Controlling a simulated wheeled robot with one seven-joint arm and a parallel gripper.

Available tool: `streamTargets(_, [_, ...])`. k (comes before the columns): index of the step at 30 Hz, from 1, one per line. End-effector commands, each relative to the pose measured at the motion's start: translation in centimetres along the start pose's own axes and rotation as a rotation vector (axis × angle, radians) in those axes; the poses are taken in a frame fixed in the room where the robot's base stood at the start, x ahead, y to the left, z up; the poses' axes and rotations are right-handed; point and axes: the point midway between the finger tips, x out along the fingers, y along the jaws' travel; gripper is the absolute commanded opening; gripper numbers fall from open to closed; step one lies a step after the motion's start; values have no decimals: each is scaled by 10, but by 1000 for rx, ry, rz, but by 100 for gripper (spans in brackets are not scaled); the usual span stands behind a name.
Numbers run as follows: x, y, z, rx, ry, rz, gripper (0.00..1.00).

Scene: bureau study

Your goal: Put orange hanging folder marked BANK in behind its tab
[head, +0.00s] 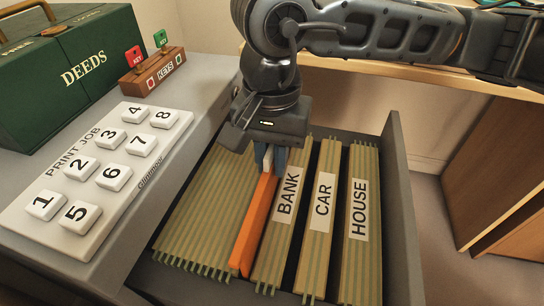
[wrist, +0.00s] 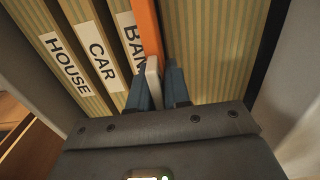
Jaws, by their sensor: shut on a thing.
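The orange hanging folder (head: 254,224) is in the open drawer, between the BANK divider (head: 286,205) and a block of plain striped folders (head: 203,215) on its left. My gripper (head: 269,158) is over the far end of the orange folder, shut on its pale tab. In the wrist view the blue fingertips (wrist: 163,88) stand on either side of the white tab (wrist: 153,75), with the orange folder (wrist: 147,28) beyond. The orange folder is next to the BANK divider; its lower edge and any marking are hidden.
The CAR divider (head: 319,220) and HOUSE divider (head: 360,215) stand to the right in the drawer (head: 398,190). The cabinet top holds a numbered PRINT JOB panel (head: 100,170), a KEYS block (head: 152,75) and a green DEEDS box (head: 75,70). A wooden desk (head: 400,78) is behind.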

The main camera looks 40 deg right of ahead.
Motion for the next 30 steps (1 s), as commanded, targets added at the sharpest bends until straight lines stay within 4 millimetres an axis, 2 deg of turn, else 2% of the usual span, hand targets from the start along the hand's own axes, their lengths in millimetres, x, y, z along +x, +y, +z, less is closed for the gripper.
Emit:
streamTargets(24, [48,0,0,0,1,0,0])
streamTargets(29, [45,0,0,0,0,0,0])
streamTargets(30, [45,0,0,0,0,0,20])
